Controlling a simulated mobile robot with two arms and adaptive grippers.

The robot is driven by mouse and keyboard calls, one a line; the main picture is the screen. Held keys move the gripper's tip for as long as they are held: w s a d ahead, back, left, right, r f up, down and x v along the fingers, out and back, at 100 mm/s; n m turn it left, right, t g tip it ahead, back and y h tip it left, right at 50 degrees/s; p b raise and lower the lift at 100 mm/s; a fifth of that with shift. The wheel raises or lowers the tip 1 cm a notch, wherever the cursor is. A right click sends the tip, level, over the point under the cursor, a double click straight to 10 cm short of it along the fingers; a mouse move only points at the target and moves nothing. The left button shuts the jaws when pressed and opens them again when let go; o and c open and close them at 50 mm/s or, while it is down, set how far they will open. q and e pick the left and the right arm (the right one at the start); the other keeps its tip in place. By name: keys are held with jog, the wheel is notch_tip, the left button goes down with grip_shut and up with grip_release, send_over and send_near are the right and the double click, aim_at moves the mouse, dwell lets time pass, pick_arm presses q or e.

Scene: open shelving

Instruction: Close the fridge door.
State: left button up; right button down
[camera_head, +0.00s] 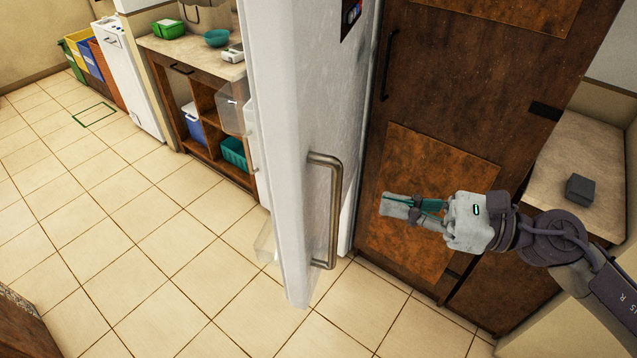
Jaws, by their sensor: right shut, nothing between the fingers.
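The white fridge door (285,140) stands swung open in the middle of the head view, seen nearly edge-on. Clear door bins stick out from its left side. A metal bar handle (335,215) is on its right face. My right gripper (388,205) is shut and empty, to the right of the handle and apart from the door in the picture. It is in front of a brown wooden cabinet panel. The fridge's inside is hidden behind the door. My left gripper is not in view.
A tall brown wooden cabinet (460,80) stands to the right of the door. A counter (580,150) with a dark grey box (580,189) is at the far right. Open shelving (205,100) and a white appliance (125,75) stand at the back left. The tiled floor (130,230) at left is clear.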

aim_at(302, 184)
jog(key=p+x, duration=0.2)
jog(key=x, duration=0.1)
jog(key=p+x, duration=0.2)
jog(key=x, duration=0.1)
jog(key=p+x, duration=0.2)
jog(key=x, duration=0.2)
jog(key=shift+a+r, duration=0.1)
jog(key=shift+r, duration=0.2)
jog(key=shift+w+a+f+p, duration=0.1)
jog(key=shift+a+p, duration=0.05)
jog(key=shift+a, duration=0.2)
jog(key=shift+w+a+f+p, duration=0.1)
jog(key=shift+a+f+p, duration=0.05)
jog(key=shift+a, duration=0.25)
